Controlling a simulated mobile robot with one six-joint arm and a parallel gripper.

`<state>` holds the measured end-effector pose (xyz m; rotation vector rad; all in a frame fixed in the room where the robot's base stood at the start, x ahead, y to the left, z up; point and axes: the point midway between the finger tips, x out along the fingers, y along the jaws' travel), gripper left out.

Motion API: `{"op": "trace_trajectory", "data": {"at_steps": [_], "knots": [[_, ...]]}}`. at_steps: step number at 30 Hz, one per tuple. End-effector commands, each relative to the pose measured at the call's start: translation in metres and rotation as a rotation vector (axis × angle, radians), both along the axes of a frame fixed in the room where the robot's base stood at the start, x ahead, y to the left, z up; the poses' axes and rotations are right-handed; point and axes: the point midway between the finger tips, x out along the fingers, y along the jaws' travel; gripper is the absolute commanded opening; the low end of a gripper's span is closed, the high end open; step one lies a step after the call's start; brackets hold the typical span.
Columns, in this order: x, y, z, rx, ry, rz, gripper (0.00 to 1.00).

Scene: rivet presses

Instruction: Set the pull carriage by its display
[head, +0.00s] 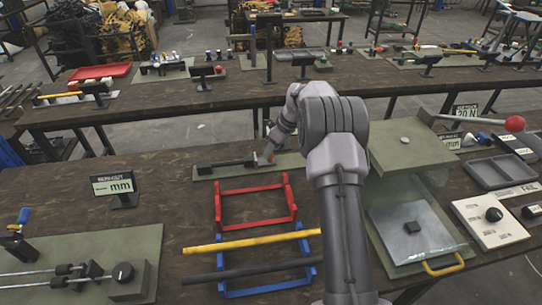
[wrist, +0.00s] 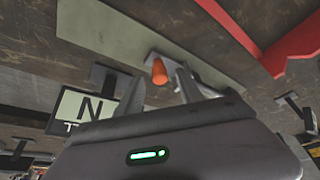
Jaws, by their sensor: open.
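The pull carriage's long grey-green plate (head: 205,175) lies on the front table behind the red rack, with a dark slide bar (head: 225,163) along it. My gripper (head: 265,160) is over the plate, near the bar's right end. In the wrist view, the gripper (wrist: 158,92) is open, its two fingers apart, with an orange knob (wrist: 158,72) showing between them. I cannot tell whether the fingers touch the knob. A display (wrist: 82,110) with a large "N" stands to the left in that view; its value is hidden. The plate also shows in the wrist view (wrist: 110,32).
A red rack (head: 220,207) and a blue rack holding yellow and black bars (head: 250,241) stand nearer. A run-out display (head: 113,186) is at left. A press (head: 410,150) and a "20 N" card (head: 465,111) are at right.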

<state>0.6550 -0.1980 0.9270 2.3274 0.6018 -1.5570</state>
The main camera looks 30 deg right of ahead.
Motion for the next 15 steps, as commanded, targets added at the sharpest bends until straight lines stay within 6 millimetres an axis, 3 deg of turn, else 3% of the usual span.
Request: {"op": "trace_trajectory", "data": {"at_steps": [4,13,15], "knots": [[0.0057,0.0026,-0.0155,-0.001,-0.001,0.001,0.44],[0.0071,0.0035,-0.0175,-0.002,-0.001,0.0,0.44],[0.007,0.0036,-0.0175,-0.002,-0.001,0.0,0.34]]}}
